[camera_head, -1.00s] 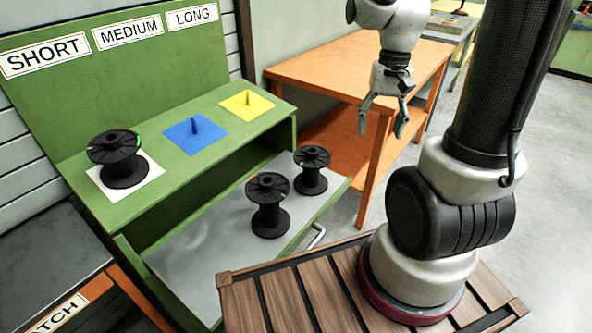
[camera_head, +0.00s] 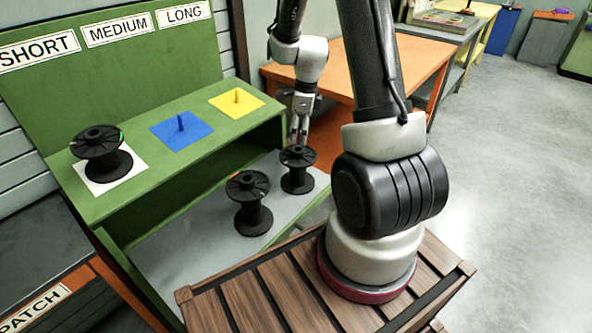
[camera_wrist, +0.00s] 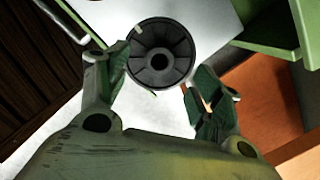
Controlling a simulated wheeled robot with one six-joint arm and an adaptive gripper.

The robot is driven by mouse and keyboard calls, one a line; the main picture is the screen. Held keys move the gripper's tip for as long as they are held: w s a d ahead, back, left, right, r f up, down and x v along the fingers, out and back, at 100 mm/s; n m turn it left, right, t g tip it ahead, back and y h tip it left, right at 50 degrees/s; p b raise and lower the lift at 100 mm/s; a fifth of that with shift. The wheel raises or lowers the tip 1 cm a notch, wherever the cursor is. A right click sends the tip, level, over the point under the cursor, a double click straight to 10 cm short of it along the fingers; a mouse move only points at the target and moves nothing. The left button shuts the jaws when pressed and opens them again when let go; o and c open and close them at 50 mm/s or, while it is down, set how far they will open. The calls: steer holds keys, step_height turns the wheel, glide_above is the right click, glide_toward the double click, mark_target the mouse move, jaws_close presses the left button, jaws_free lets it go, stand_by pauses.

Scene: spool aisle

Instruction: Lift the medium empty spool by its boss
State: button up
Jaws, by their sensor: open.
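Two black empty spools stand upright on the grey lower shelf in the head view: a smaller right spool (camera_head: 297,178) and a bigger front spool (camera_head: 252,216). A third black spool (camera_head: 104,163) stands on the white pad under the SHORT sign. My gripper (camera_head: 298,139) is open and points down just above the right spool. In the wrist view, that spool's round flange and central boss (camera_wrist: 160,62) lie between and beyond my open fingers (camera_wrist: 158,78). The head view does not clearly show the gap between fingertips and boss.
The blue pad with its peg (camera_head: 182,132) and the yellow pad with its peg (camera_head: 236,101) bear no spool. The green bench (camera_head: 212,157) rises behind the lower shelf (camera_head: 175,250). An orange table (camera_head: 385,70) stands behind my arm.

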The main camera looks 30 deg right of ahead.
mark_target(298, 147)
step_height(298, 147, down, 7)
steer(key=shift+w+r, duration=0.15)
jaws_close()
stand_by(0.4)
